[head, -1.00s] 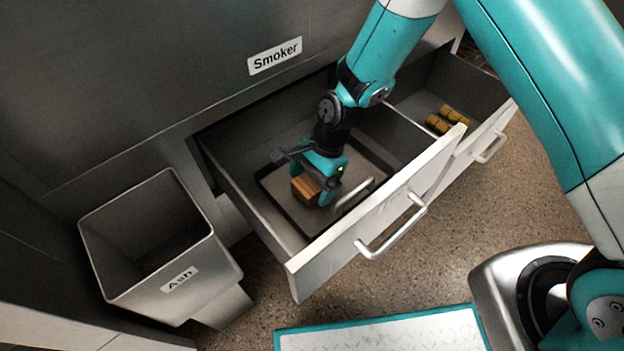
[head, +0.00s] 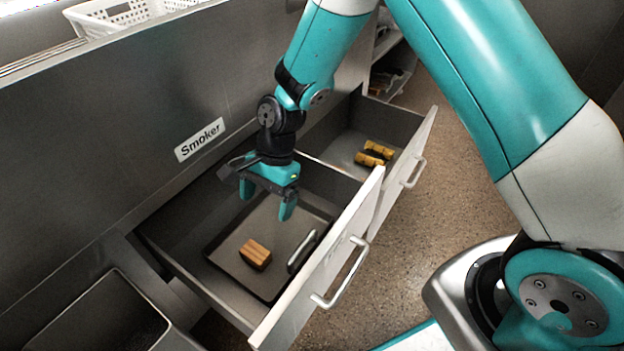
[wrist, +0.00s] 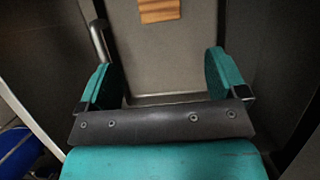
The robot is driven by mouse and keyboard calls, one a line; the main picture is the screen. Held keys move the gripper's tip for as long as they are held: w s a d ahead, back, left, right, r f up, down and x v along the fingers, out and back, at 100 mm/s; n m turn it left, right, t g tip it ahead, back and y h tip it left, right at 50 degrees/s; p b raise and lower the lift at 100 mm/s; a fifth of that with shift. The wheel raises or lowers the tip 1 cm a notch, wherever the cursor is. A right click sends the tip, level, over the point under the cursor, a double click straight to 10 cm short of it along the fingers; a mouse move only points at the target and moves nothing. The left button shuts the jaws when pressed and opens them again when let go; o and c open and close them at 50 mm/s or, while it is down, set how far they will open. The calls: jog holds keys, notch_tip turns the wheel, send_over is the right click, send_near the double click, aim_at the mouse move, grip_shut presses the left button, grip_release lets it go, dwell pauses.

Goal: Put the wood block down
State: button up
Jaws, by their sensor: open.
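The wood block (head: 255,254) lies on the dark tray (head: 231,262) inside the open drawer marked Smoker. It is brown with lighter stripes on top. My gripper (head: 267,204) is open and empty above the tray, apart from the block and higher than it. In the wrist view the block (wrist: 155,10) shows at the top edge, partly cut off, beyond the two teal fingers of my gripper (wrist: 165,85). Nothing lies between the fingers.
The drawer's white front (head: 322,262) has a metal handle. A tray handle (head: 301,250) stands beside the block. A second open drawer holds yellow-brown pieces (head: 371,154). An open bin (head: 98,315) is at lower left. A white perforated basket (head: 122,14) sits at upper left.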

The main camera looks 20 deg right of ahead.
jog(key=s+d+r+n+t, duration=0.1)
jog(key=s+r+n, duration=0.25)
jog(key=r, duration=0.45)
jog(key=s+d+r+n, duration=0.1)
jog(key=s+r+n, duration=0.25)
jog(key=r, duration=0.35)
jog(key=s+d+r+n+t, duration=0.1)
jog(key=s+d+r+n, duration=0.3)
jog(key=s+r+n, duration=0.4)
jog(key=s+n, duration=0.2)
jog(key=s, duration=0.2)
jog(key=shift+s+d+r+n+y, duration=0.2)
jog(key=shift+d+r+n+y, duration=0.1)
jog(key=shift+d+r+n, duration=0.1)
